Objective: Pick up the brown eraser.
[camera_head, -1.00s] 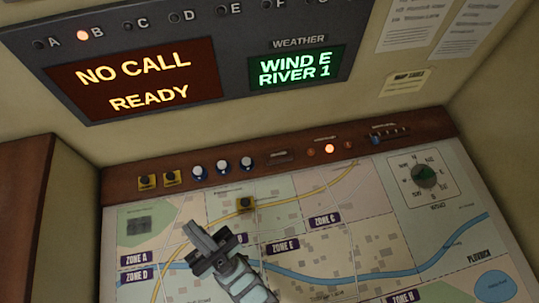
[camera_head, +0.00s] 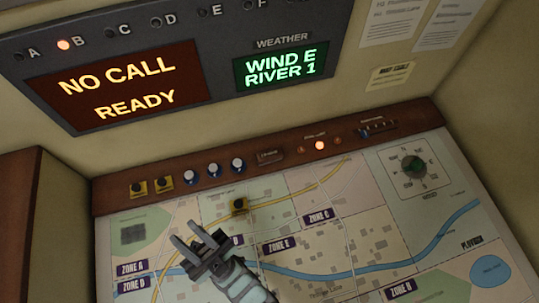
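My gripper (camera_head: 183,231) is over the map at the lower middle, its two fingers apart with nothing visible between them. It points up and left, towards the back ledge. A small brownish block (camera_head: 270,157) with faint markings is on the ledge, right of the blue and white knobs; it may be the brown eraser, but it is too small to be sure. It stands well apart from my gripper, up and to the right.
The wooden ledge (camera_head: 112,199) also bears two yellow-black buttons (camera_head: 151,188), several knobs (camera_head: 214,170), a lit orange lamp (camera_head: 319,145) and switches (camera_head: 377,127). A dial (camera_head: 413,168) is at right.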

